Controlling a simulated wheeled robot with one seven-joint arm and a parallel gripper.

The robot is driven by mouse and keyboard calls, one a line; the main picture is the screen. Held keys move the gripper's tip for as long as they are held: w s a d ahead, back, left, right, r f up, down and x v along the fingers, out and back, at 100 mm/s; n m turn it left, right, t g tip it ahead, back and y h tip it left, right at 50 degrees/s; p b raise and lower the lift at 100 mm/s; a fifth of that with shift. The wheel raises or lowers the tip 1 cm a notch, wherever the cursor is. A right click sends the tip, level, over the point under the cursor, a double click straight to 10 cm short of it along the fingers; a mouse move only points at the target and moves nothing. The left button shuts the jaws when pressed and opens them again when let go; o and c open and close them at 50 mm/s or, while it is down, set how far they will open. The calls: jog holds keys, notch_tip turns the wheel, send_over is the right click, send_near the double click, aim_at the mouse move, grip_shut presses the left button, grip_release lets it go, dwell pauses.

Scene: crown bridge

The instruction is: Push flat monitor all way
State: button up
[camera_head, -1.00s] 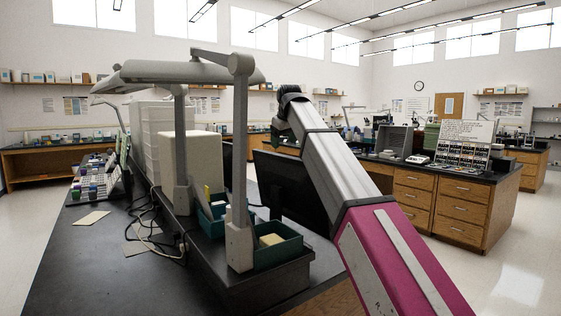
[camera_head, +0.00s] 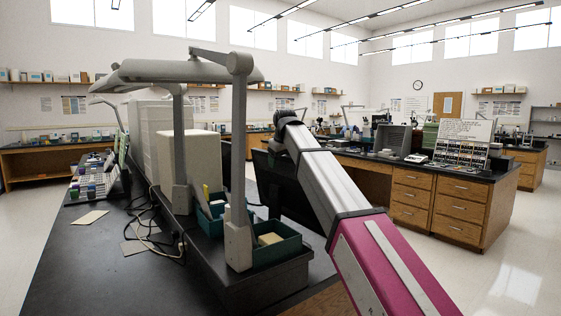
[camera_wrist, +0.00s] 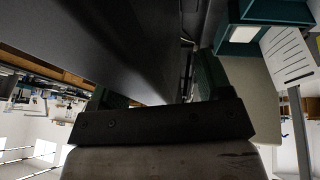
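The flat monitor (camera_head: 268,182) is a dark panel at the right edge of the black bench in the head view. My arm crosses in front of it and hides much of it. In the wrist view a broad dark panel (camera_wrist: 105,40), which looks like the monitor, fills the upper middle. My gripper (camera_wrist: 160,88) shows there with its greenish fingers spread apart, one on each side of the panel's near end. I cannot tell whether a finger touches it. The gripper's fingers are hidden in the head view.
The black bench (camera_head: 80,255) carries a grey lamp stand (camera_head: 239,150), teal bins (camera_head: 283,250), white boxes (camera_head: 190,165) and loose cables (camera_head: 150,235). A wooden drawer bench (camera_head: 455,205) stands at the right. The floor (camera_head: 500,260) between them is clear.

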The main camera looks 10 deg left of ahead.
jog(key=c, duration=0.7)
jog(key=shift+o, duration=0.2)
jog(key=shift+s+a, duration=0.65)
jog(key=shift+s, duration=0.2)
jog(key=o, duration=0.8)
jog(key=shift+a+f, duration=0.1)
jog(key=shift+f, duration=0.05)
jog(key=shift+o, duration=0.2)
jog(key=shift+r, duration=0.25)
jog(key=v, duration=1)
jog(key=shift+r, duration=0.2)
jog(key=shift+s, duration=0.2)
